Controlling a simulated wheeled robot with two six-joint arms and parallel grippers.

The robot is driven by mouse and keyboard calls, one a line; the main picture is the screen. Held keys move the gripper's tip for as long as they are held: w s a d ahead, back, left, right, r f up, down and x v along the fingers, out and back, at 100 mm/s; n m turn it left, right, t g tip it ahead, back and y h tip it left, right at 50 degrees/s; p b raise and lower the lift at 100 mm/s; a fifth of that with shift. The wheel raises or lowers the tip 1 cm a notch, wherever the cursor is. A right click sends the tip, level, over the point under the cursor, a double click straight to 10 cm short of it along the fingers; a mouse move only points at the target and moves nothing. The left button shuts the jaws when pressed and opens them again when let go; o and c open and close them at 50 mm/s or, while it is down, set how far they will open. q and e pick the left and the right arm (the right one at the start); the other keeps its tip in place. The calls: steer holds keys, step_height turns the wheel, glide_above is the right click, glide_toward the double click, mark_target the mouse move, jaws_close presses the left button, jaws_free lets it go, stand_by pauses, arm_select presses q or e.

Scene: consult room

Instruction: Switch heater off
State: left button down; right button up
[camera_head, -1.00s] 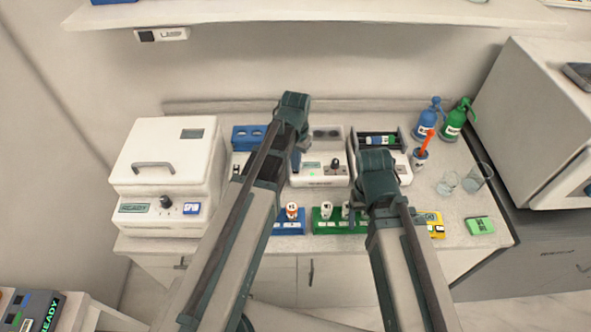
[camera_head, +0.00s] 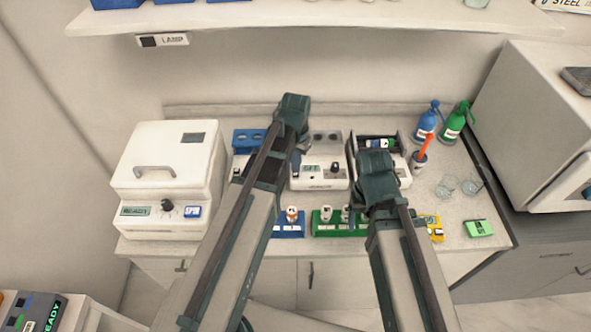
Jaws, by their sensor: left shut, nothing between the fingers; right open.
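A white heater-like unit (camera_head: 320,179) with a small display and a dark knob (camera_head: 335,172) stands mid-bench, with a grey block (camera_head: 327,138) behind its panel. Similar units with a blue block (camera_head: 249,138) and a dark block (camera_head: 362,144) flank it; my arms partly cover them. I cannot read which one is labelled heater. My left gripper (camera_head: 297,160) is shut and empty, pointing down at the left side of the middle unit, mostly hidden behind my arm. My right gripper (camera_head: 353,218) is open, low by the green rack, mostly hidden by its arm.
A white lidded machine (camera_head: 165,165) reading READY stands at left. Blue (camera_head: 288,229) and green (camera_head: 325,228) racks hold vials at the front. Wash bottles (camera_head: 426,120), glass beakers (camera_head: 446,187) and a green timer (camera_head: 478,228) are at right. A shelf (camera_head: 320,17) overhangs the back.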

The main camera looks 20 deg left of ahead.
mark_target(296, 175)
arm_select(q)
step_height(296, 175, up, 5)
steer(key=p, duration=0.4)
steer(key=shift+r+p, duration=0.15)
steer(key=shift+p, duration=0.2)
arm_select(e)
step_height(296, 175, up, 5)
steer(key=shift+r, duration=0.2)
